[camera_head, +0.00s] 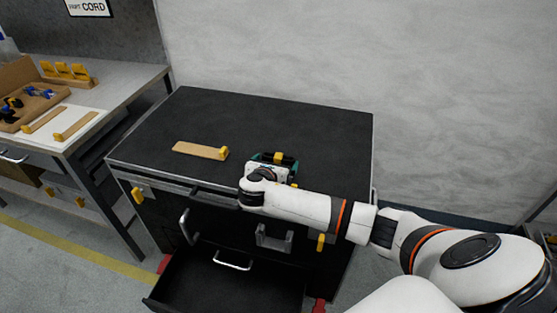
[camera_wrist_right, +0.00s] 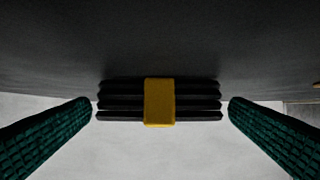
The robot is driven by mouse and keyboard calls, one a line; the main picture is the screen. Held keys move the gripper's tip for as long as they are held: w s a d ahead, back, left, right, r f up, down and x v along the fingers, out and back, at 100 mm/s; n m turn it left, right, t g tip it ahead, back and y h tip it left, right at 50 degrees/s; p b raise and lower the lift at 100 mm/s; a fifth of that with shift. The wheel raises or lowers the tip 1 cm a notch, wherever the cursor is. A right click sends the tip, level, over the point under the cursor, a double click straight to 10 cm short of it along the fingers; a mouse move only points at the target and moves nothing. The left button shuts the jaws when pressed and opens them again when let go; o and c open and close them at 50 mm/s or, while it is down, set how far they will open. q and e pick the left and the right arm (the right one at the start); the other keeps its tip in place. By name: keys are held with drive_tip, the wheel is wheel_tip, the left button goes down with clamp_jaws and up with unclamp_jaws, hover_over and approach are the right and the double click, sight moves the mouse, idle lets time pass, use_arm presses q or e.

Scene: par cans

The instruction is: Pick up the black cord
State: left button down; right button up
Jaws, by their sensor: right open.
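The black cord (camera_wrist_right: 112,102) is a bundle of several dark strands with a yellow band (camera_wrist_right: 160,103) around its middle. In the head view its yellow band (camera_head: 279,157) shows on the dark worktop, just past my right gripper (camera_head: 273,163). In the wrist view the cord lies across the gap between the two green-padded fingers. The right gripper is open, with a narrow space between each fingertip and the cord's ends. The gripper and wrist hide part of the cord in the head view. My left gripper is out of view.
A wooden piece with a yellow end (camera_head: 202,151) lies on the dark worktop (camera_head: 310,128), left of the gripper. An open drawer (camera_head: 225,283) juts out below. A side bench (camera_head: 125,86) at the left holds similar wooden pieces and a tray. A grey wall stands behind.

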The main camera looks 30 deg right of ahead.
sight(277, 161)
drive_tip(key=x, duration=0.3)
drive_tip(key=shift+w+d+f, duration=0.1)
drive_tip(key=shift+w+d, duration=0.05)
drive_tip(key=shift+d, duration=0.1)
drive_tip(key=c, duration=0.7)
